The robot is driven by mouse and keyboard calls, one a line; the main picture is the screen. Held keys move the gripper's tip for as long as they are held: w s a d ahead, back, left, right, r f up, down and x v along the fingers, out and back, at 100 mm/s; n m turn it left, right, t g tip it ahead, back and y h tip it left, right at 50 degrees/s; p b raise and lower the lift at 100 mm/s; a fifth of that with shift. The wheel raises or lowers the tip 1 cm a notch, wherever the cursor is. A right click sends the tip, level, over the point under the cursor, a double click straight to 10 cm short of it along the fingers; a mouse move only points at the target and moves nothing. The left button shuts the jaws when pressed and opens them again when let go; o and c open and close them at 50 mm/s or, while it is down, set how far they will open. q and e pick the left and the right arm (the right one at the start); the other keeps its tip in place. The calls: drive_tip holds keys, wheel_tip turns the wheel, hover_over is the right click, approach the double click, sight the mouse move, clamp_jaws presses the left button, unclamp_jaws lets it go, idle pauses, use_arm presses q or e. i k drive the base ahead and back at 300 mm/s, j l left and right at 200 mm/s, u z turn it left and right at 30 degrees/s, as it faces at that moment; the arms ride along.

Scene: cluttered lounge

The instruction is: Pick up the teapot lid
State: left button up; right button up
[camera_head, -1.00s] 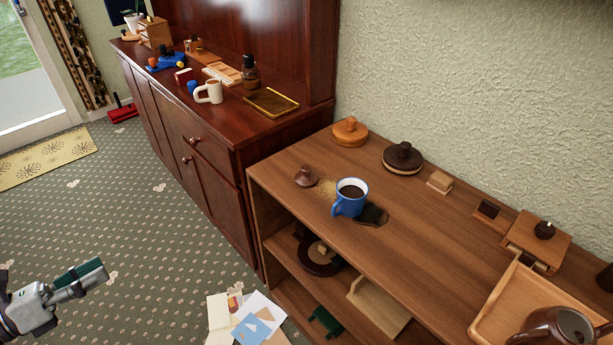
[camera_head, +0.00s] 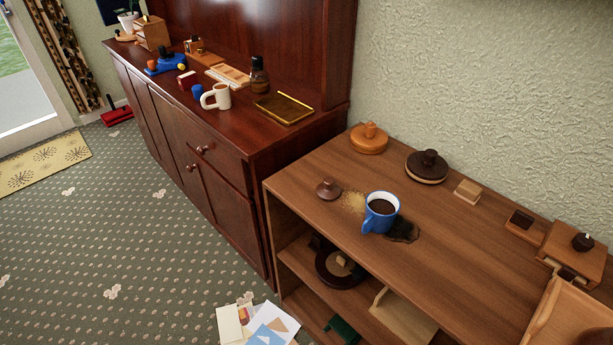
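A small brown lid with a round knob (camera_head: 328,188), which looks like the teapot lid, lies on the wooden shelf top (camera_head: 440,262) near its left end. A brown teapot (camera_head: 597,337) is cut off at the bottom right corner, with only a small part showing. Neither of my grippers is in view.
A blue mug of dark liquid (camera_head: 381,213) stands right of the lid, with crumbs (camera_head: 353,201) between them and a dark spill beside it. Round lidded wooden pieces (camera_head: 369,143) (camera_head: 427,170) stand behind. Papers (camera_head: 255,325) lie on the floor. Open carpet lies left.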

sight(327, 190)
drive_tip(key=i+j+z, duration=0.25)
drive_tip(key=j+z, duration=0.25)
drive_tip(key=j, duration=0.15)
drive_tip(key=i+j+z, duration=0.2)
drive_tip(key=j, duration=0.15)
drive_tip(key=j+z, duration=0.25)
drive_tip(key=j, duration=0.15)
